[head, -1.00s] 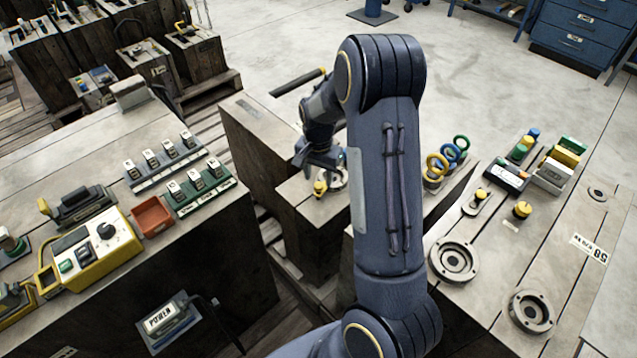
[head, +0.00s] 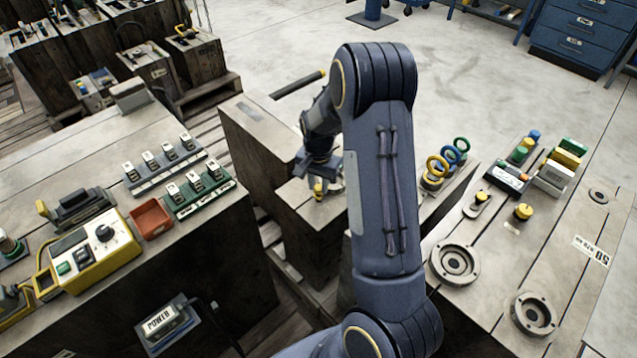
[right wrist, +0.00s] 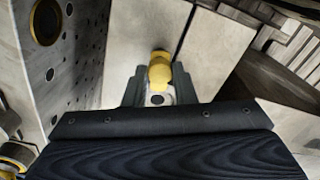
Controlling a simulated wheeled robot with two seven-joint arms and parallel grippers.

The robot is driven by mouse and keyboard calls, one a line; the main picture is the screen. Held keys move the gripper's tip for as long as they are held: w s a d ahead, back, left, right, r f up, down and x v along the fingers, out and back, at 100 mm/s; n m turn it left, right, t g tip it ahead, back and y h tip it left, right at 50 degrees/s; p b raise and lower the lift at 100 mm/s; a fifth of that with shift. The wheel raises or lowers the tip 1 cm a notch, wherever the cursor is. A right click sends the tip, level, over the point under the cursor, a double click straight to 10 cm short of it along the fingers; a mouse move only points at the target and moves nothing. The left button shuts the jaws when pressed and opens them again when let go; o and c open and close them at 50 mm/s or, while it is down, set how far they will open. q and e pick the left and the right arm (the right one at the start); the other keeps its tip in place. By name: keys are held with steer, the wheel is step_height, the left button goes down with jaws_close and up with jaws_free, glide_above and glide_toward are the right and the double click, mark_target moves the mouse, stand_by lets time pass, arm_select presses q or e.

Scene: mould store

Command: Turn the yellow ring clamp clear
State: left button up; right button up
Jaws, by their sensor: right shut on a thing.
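The yellow clamp (head: 318,190) sits on top of the low wooden block in the head view, beside a pale metal ring partly hidden by my arm. My right gripper (head: 318,180) comes down on it from above and is shut on it. In the right wrist view the clamp's rounded yellow top (right wrist: 159,68) stands between the two dark fingers (right wrist: 158,88), with a pale part with a dark round spot below it. My left gripper is in neither view.
A dark bar with a yellow end (head: 298,84) lies behind my wrist. Yellow and blue rings (head: 437,166) stand on the block to the right, close to my forearm. The yellow control box (head: 95,255) is on the left block. Pale floor lies open behind.

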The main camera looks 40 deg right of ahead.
steer(key=n, duration=1.3)
steer(key=shift+n, duration=0.3)
steer(key=shift+n+p, duration=0.35)
steer(key=shift+n, duration=1.25)
steer(key=o, duration=1)
